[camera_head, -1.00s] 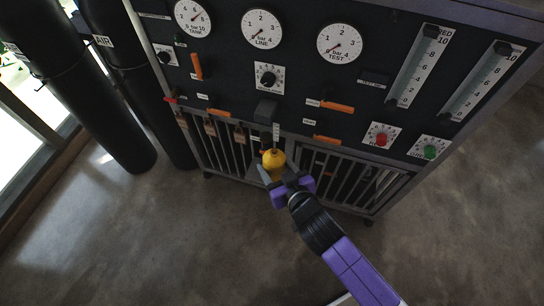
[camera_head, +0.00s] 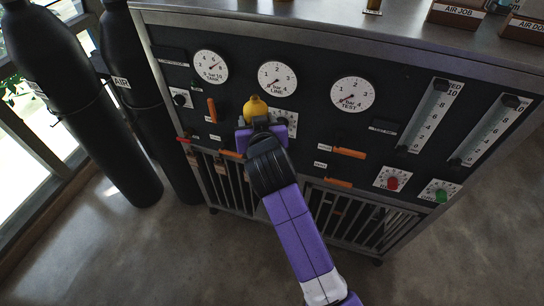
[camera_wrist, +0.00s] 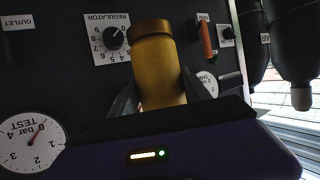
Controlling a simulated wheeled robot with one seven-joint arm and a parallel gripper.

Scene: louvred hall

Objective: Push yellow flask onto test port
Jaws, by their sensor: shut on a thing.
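The yellow flask (camera_head: 255,108) is held in my gripper (camera_head: 258,123), in front of the upper panel, between the tank and line gauges. In the wrist view the flask (camera_wrist: 157,62) is a gold-yellow cylinder with a darker collar at one end, between the two dark fingers of my gripper (camera_wrist: 160,92). My gripper is shut on it. The flask's collared end points past the regulator knob (camera_wrist: 114,38), and I see no contact with the panel.
The black panel carries a line gauge (camera_head: 277,80), a test gauge (camera_head: 352,95), orange levers (camera_head: 349,153), and red (camera_head: 392,183) and green (camera_head: 440,196) knobs. Black gas cylinders (camera_head: 140,110) stand at the left. The floor in front is clear.

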